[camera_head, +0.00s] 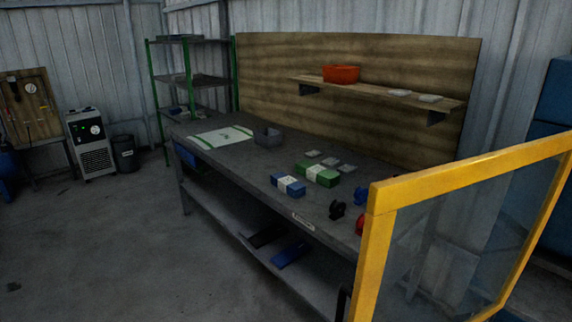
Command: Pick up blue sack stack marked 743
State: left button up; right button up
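A small blue stack with a pale band (288,184) lies on the grey workbench (235,165), near its front edge. Any number on its band is too small to read. A larger green stack with a pale band (317,174) lies just behind it and to the right. A flat blue item (289,255) lies on the bench's lower shelf; I cannot tell whether it is a sack stack. Neither of my grippers shows in the head view.
A yellow-framed clear panel (378,245) stands at the right, in front of the bench's right end. A grey bin (267,136) and a white-green mat (222,137) are on the bench. Dark and red items (338,210) lie near the panel.

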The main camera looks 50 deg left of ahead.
aim_at(287, 184)
jog(key=i+j, duration=0.1)
jog(key=j, duration=0.3)
jog(key=j+u, duration=0.1)
jog(key=j, duration=0.3)
jog(key=i+j, duration=0.15)
jog(key=j, duration=0.25)
jog(key=i+j+u, duration=0.1)
jog(key=j, duration=0.3)
jog(key=i+j, duration=0.15)
jog(key=j, duration=0.25)
jog(key=i+j+u, duration=0.1)
jog(key=j, duration=0.3)
jog(key=i+j, duration=0.15)
jog(key=j, duration=0.25)
jog(key=i+j+u, duration=0.1)
jog(key=j, duration=0.25)
jog(key=u, duration=0.15)
